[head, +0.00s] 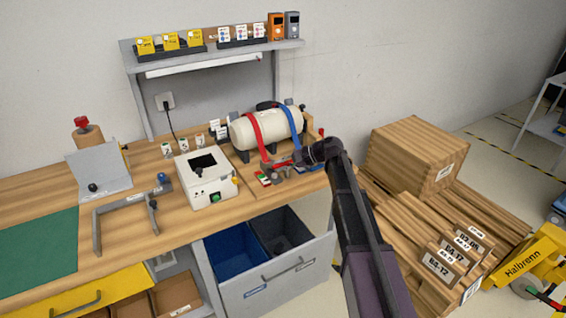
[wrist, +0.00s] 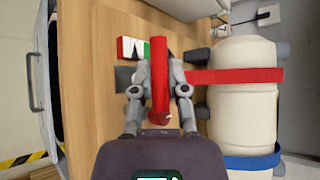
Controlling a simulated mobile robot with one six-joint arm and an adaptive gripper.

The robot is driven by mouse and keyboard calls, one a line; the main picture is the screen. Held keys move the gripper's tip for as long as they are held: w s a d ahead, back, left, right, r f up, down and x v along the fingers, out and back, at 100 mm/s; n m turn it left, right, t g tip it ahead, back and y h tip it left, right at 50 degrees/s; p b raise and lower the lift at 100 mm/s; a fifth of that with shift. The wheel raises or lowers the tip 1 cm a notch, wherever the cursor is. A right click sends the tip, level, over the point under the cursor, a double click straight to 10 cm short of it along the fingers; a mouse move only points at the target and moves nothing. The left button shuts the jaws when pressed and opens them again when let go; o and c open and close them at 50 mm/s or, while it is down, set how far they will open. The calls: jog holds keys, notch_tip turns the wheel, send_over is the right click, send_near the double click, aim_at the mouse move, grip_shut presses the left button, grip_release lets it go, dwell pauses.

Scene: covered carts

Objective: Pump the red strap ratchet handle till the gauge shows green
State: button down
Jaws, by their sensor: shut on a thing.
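A cream tank (head: 283,125) lies on its side on a wooden board with a red strap (head: 256,134) and a blue strap (head: 293,117) around it. In the wrist view, the red strap (wrist: 235,75) runs from the tank to a red ratchet handle (wrist: 160,85). My gripper (wrist: 156,74) is shut on this handle, one finger on each side; it also shows in the head view (head: 283,163). A small gauge (wrist: 130,48) with red, white and green parts sits beside the handle, partly hidden by it. I cannot make out a pointer on it.
A white box (head: 207,182) with a dark opening stands left of the board. Blue and black bins (head: 232,257) sit in the drawer below. Wooden crates (head: 415,155) stand on the right beside my arm.

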jog(key=shift+w+a+r+m+g+h+p, duration=0.45)
jog(key=shift+w+r+p, duration=0.35)
jog(key=shift+p, duration=0.35)
jog(key=shift+w+a+r+m+g+h+p, duration=0.2)
jog(key=shift+w+a+r+p, duration=0.4)
jog(key=shift+r+p, duration=0.45)
jog(key=shift+w+a+r+m+g+h+p, duration=0.35)
jog(key=shift+w+r+p, duration=0.4)
jog(key=shift+p, duration=0.55)
jog(key=shift+w+a, duration=0.1)
jog(key=c, duration=0.9)
grip_release()
jog(key=shift+f, duration=0.1)
